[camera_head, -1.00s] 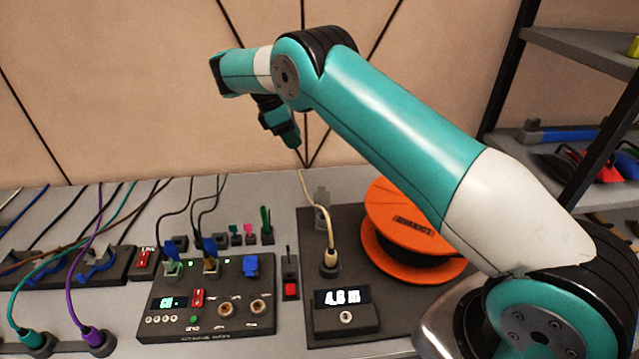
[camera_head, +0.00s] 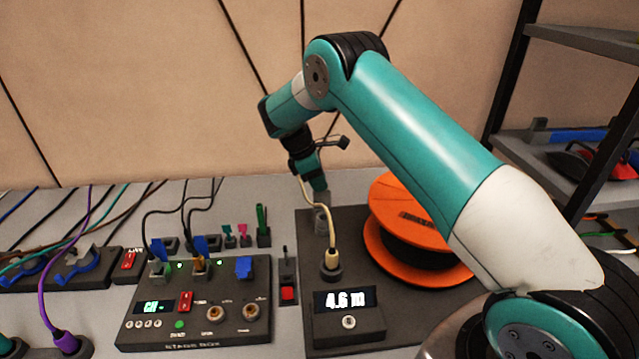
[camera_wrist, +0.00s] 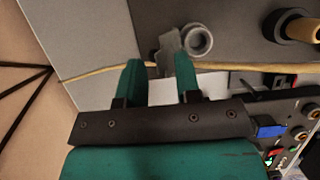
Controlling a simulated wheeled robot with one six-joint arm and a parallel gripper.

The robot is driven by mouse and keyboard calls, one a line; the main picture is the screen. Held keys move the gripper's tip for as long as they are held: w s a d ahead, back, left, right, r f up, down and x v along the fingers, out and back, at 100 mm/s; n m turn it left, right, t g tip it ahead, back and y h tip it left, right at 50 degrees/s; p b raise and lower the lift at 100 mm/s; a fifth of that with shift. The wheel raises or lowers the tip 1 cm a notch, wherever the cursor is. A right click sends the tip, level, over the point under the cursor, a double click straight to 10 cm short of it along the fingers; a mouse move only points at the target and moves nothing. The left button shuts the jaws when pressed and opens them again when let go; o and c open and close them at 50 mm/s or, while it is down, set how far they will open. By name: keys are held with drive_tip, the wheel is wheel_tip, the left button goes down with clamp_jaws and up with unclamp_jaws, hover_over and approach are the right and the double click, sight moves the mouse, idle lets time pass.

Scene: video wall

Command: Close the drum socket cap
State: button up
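The grey drum socket (camera_head: 321,222) stands on the dark drum base, behind the cream plug. In the wrist view the socket is a round grey ring (camera_wrist: 198,41) with an open mouth. Its grey cap (camera_wrist: 169,45) shows beside the ring, swung off the mouth. My gripper (camera_head: 319,189) is just above the socket and hides most of the cap in the head view. In the wrist view my gripper (camera_wrist: 160,68) has its two teal fingers apart, with the cap just beyond the tips. Whether a finger touches the cap, I cannot tell.
A cream cable (camera_wrist: 100,72) crosses near my fingertips, leading to the cream plug (camera_head: 332,260). The orange drum (camera_head: 405,215) stands right of the socket. A display box (camera_head: 347,318) reads 4.6. A control panel (camera_head: 190,325) with plugs lies left.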

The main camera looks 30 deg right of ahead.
drive_tip(key=shift+d+f, duration=0.15)
drive_tip(key=shift+f, duration=0.2)
clamp_jaws()
